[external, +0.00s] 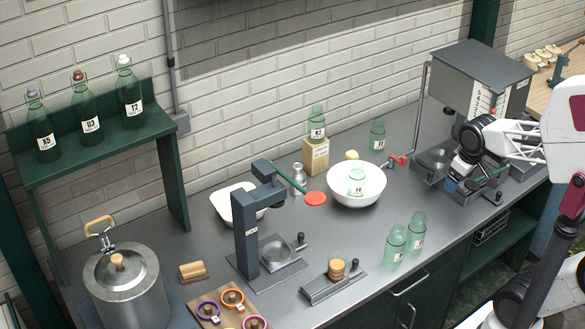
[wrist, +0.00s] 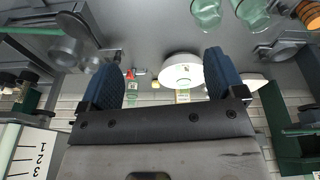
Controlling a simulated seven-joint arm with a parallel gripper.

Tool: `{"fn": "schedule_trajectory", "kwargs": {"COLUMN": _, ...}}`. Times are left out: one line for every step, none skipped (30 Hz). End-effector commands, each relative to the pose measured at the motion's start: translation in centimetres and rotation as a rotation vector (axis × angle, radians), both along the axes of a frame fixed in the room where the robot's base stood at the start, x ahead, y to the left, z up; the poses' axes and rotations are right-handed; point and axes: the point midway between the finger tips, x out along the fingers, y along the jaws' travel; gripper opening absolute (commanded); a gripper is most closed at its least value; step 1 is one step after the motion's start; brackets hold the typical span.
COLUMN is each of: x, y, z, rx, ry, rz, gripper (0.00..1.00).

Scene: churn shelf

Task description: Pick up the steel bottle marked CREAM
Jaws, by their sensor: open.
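I cannot pick the bottle out in the wrist view. My gripper (external: 466,184) is at the right of the counter, in front of the grey dispensing machine, well to the right of the steel bottle. In the wrist view my gripper (wrist: 163,62) shows two blue fingers spread wide, with nothing held between them.
The white bowl (external: 356,199) holds a green bottle; the bowl (wrist: 182,76) also shows between my fingers. Two green bottles (external: 396,243) stand near the front edge. The grey machine (external: 480,75) stands behind my gripper.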

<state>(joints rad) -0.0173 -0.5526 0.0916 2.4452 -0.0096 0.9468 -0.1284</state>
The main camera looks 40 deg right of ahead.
Motion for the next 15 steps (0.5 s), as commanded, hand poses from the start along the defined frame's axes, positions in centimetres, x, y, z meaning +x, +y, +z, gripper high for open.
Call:
{"fn": "schedule_trajectory", "kwargs": {"x": 1.2, "y": 0.2, "z": 0.3, "rx": -0.006, "ry": 0.007, "rz": 0.034, "gripper": 0.89}}
{"fn": "schedule_trajectory", "kwargs": {"x": 2.0, "y": 0.4, "z": 0.5, "rx": -0.01, "ry": 0.01, "rz": 0.058, "gripper": 0.89}}
{"fn": "schedule_trajectory", "kwargs": {"x": 2.9, "y": 0.6, "z": 0.7, "rx": -0.015, "ry": 0.014, "rz": 0.091, "gripper": 0.89}}
{"fn": "schedule_trajectory", "kwargs": {"x": 3.7, "y": 0.8, "z": 0.9, "rx": -0.02, "ry": 0.017, "rz": 0.115, "gripper": 0.89}}
{"fn": "schedule_trajectory", "kwargs": {"x": 4.4, "y": 1.0, "z": 1.0, "rx": -0.024, "ry": 0.021, "rz": 0.14, "gripper": 0.89}}
{"fn": "schedule_trajectory", "kwargs": {"x": 5.5, "y": 1.2, "z": 1.2, "rx": -0.03, "ry": 0.025, "rz": 0.174, "gripper": 0.89}}
{"fn": "schedule_trajectory", "kwargs": {"x": 6.2, "y": 1.4, "z": 1.3, "rx": -0.033, "ry": 0.028, "rz": 0.198, "gripper": 0.89}}
{"fn": "schedule_trajectory", "kwargs": {"x": 7.0, "y": 1.6, "z": 1.4, "rx": -0.037, "ry": 0.031, "rz": 0.222, "gripper": 0.89}}
{"fn": "schedule_trajectory", "kwargs": {"x": 8.0, "y": 1.8, "z": 1.5, "rx": -0.042, "ry": 0.035, "rz": 0.255, "gripper": 0.89}}
{"fn": "schedule_trajectory", "kwargs": {"x": 8.7, "y": 2.0, "z": 1.7, "rx": -0.046, "ry": 0.038, "rz": 0.28, "gripper": 0.89}}
{"fn": "schedule_trajectory", "kwargs": {"x": 9.5, "y": 2.2, "z": 1.7, "rx": -0.05, "ry": 0.041, "rz": 0.305, "gripper": 0.89}}
{"fn": "schedule_trajectory", "kwargs": {"x": 10.5, "y": 2.5, "z": 1.8, "rx": -0.055, "ry": 0.044, "rz": 0.338, "gripper": 0.89}}
{"fn": "schedule_trajectory", "kwargs": {"x": 11.3, "y": 2.8, "z": 1.9, "rx": -0.059, "ry": 0.047, "rz": 0.363, "gripper": 0.89}}
{"fn": "schedule_trajectory", "kwargs": {"x": 12.0, "y": 3.0, "z": 1.9, "rx": -0.063, "ry": 0.05, "rz": 0.388, "gripper": 0.89}}
{"fn": "schedule_trajectory", "kwargs": {"x": 13.1, "y": 3.3, "z": 1.9, "rx": -0.067, "ry": 0.054, "rz": 0.421, "gripper": 0.89}}
